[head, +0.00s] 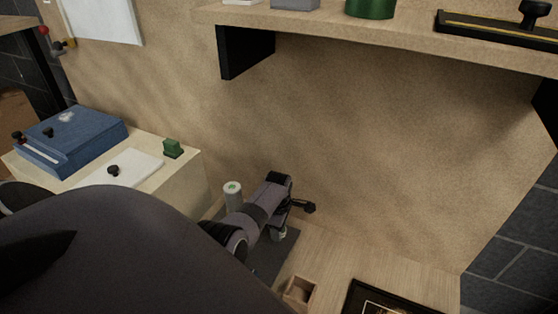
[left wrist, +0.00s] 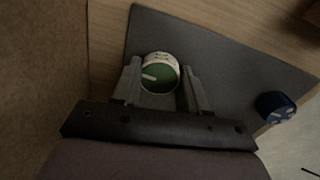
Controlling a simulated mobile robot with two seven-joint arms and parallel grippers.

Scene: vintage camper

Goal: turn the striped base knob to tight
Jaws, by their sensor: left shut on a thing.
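In the left wrist view a round knob (left wrist: 160,72) with a green top, a pale pointer mark and a whitish marked rim stands between my fingers. My left gripper (left wrist: 160,90) is shut on it, one finger at each side. In the head view my left gripper (head: 279,232) points down over the dark mat (head: 272,256), and the held knob is mostly hidden there. I cannot make out clear stripes or read the rim marks. My right gripper is not in view.
A dark blue knob (left wrist: 275,107) is on the right in the wrist view. A small wooden box (head: 299,291) and a dark frame (head: 388,300) lie nearby. A shelf (head: 400,38) overhangs from the wall.

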